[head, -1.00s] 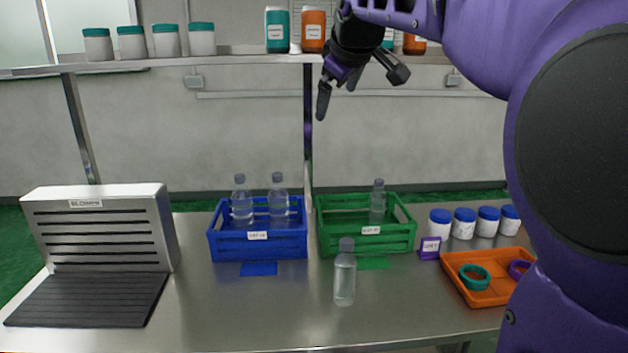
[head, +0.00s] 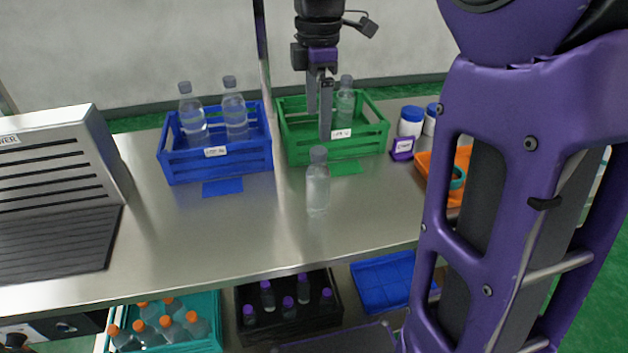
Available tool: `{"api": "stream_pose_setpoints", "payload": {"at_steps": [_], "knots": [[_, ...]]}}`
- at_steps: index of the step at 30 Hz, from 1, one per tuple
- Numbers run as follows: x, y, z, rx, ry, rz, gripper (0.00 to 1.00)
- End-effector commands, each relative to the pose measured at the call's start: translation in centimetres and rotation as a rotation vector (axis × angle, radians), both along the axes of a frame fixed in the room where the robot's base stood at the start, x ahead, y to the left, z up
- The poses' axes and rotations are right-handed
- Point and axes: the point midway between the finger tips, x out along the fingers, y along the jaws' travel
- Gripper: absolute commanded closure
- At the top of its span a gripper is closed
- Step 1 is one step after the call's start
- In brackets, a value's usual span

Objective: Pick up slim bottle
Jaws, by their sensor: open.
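A slim clear bottle with a grey cap (head: 318,186) stands upright on the steel table, in front of the green crate (head: 345,148). Another clear bottle (head: 345,103) stands inside the green crate. My gripper (head: 320,122) points down above and behind the table bottle, in front of part of the green crate. Its fingers are a little apart with nothing between them, and they look clear of the table bottle's cap. Two larger clear bottles (head: 235,112) stand in the blue crate (head: 222,163) to the left.
A slatted blower unit (head: 62,150) stands at the left. White jars with blue lids (head: 411,121) and an orange tray (head: 424,165) are at the right, partly behind my arm. The table front is clear. Bins of bottles (head: 290,325) sit below.

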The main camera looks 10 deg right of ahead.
Motion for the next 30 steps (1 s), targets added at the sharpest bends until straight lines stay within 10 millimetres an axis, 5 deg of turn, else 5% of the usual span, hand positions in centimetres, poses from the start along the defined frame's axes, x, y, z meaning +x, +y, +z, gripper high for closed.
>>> {"api": "stream_pose_setpoints", "payload": {"at_steps": [9, 20, 30], "knots": [[0.0, 0.0, -6.9, 0.000, 0.001, -0.001, 0.00], [0.1, -0.1, -9.5, 0.000, -0.001, -0.002, 0.00], [0.4, -0.4, -13.7, 0.000, -0.002, -0.003, 0.00]]}}
